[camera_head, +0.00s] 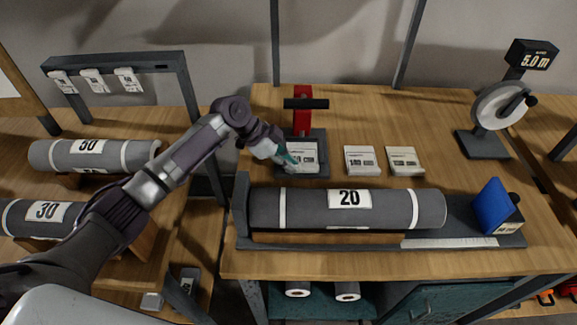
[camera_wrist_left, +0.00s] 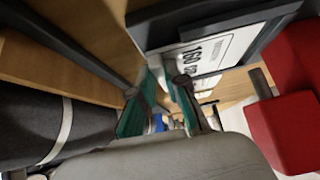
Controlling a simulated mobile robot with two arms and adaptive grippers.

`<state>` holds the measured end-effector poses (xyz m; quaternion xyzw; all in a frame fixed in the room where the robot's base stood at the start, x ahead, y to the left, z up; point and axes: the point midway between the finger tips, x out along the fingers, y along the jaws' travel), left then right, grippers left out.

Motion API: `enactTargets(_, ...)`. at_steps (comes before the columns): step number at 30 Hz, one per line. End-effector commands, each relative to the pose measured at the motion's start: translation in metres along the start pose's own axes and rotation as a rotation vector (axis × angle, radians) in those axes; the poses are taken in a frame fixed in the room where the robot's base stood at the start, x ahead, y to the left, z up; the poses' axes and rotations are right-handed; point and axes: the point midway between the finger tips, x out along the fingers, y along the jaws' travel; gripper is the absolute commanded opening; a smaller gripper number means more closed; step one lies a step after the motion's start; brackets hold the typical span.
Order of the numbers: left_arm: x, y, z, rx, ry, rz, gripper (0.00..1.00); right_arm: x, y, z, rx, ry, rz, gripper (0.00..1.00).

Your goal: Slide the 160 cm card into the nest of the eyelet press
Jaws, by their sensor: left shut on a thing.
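The eyelet press has a red body (camera_head: 302,118) with a dark lever and stands at the back of the bench, left of centre. Its dark grey base (camera_head: 319,168) holds a white card (camera_head: 303,154) lying flat. The wrist view shows this card (camera_wrist_left: 206,50) printed "160", with a dark rim around part of it. My left gripper (camera_head: 287,160) is shut on the card at its front left edge. The fingers (camera_wrist_left: 166,82) show teal pads. Whether the card is fully seated in the nest I cannot tell. My right gripper is not in view.
Two card stacks (camera_head: 362,160) (camera_head: 404,160) lie right of the press. A grey roll marked 20 (camera_head: 384,208) lies in a cradle in front of it, with a blue block (camera_head: 492,206) at the right. A "5.0 m" display (camera_head: 534,58) stands back right. Tags hang from a rack (camera_head: 110,62).

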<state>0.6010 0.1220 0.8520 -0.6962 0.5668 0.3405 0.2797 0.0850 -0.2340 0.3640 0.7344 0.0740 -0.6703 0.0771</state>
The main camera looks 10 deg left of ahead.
Motion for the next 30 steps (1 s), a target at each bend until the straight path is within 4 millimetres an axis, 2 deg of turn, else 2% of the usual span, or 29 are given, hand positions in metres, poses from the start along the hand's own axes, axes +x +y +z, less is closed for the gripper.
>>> enactTargets(12, 0.000, -0.012, 0.000, 0.001, 0.002, 0.000, 0.00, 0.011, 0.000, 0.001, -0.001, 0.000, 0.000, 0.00)
enactTargets(23, 0.000, -0.013, -0.001, 0.001, 0.001, 0.001, 0.00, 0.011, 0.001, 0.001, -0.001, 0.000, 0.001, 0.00)
enactTargets(24, 0.000, -0.013, -0.001, 0.001, 0.001, 0.001, 0.19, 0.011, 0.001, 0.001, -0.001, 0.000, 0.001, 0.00)
enactTargets(28, 0.000, -0.013, -0.001, 0.001, 0.001, 0.001, 0.40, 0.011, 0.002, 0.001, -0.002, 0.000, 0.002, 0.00)
enactTargets(30, 0.000, -0.013, -0.001, 0.001, 0.001, 0.001, 0.43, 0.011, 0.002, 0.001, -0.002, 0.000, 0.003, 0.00)
